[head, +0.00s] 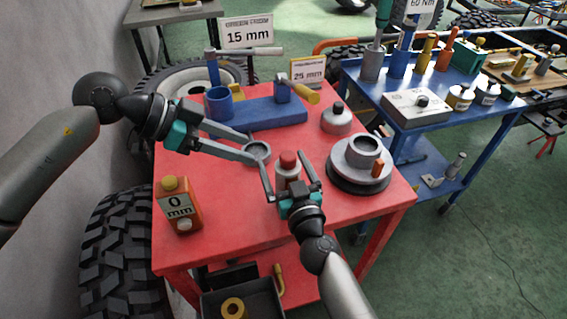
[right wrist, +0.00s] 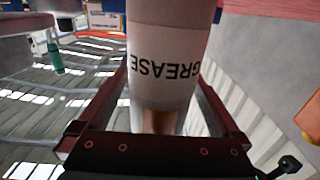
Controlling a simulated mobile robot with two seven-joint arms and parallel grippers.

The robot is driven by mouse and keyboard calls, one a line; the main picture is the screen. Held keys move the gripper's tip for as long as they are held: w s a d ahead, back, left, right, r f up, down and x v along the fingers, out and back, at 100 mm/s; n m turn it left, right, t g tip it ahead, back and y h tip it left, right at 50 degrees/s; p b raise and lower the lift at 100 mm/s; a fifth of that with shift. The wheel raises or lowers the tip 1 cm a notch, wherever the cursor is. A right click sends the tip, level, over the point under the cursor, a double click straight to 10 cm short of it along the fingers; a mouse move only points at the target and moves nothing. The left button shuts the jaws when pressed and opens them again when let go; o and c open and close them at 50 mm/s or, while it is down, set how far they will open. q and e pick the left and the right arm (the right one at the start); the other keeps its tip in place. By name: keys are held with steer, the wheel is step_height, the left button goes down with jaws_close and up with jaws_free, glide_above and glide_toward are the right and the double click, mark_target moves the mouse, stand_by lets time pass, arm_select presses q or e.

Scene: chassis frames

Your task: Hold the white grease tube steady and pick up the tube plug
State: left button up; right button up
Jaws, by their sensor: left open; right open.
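The white grease tube (head: 289,173) stands upright on the red table, with a red plug (head: 288,158) on its top end. My right gripper (head: 288,180) is open, with one finger on each side of the tube. In the right wrist view the tube (right wrist: 168,55) shows between the fingers with the word GREASE upside down; I cannot tell whether a finger touches it. My left gripper (head: 252,149) is open, its fingertips to the left of the plug and apart from it. A grey round piece (head: 258,149) shows at those fingertips.
A blue cart (head: 455,118) with tools stands at right. The table's front middle is clear.

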mark_target(288, 154)
jaws_close()
arm_select(q)
steer(key=shift+o, duration=1.3)
steer(key=shift+d, duration=0.1)
steer(key=shift+o, duration=0.7)
steer(key=shift+w+d+m, duration=0.15)
steer(key=shift+d+m, duration=0.1)
steer(key=shift+m, duration=0.05)
steer(key=d+m+g+y, duration=0.1)
steer(key=d+m, duration=0.1)
steer(key=w+d+r+m+g+y, duration=0.1)
steer(key=d+m, duration=0.1)
steer(key=m, duration=0.1)
steer(key=d+m+g+y, duration=0.1)
steer(key=d+m, duration=0.1)
steer(key=shift+w+d+r+m, duration=0.25)
steer(key=shift+d+r+m, duration=0.05)
steer(key=shift+d+r, duration=0.1)
step_height(288, 154, up, 6)
steer(key=w+d+m+y, duration=0.1)
steer(key=m+y, duration=0.6)
step_height(288, 154, down, 12)
steer(key=shift+w+d+r, duration=0.1)
steer(key=shift+d, duration=0.05)
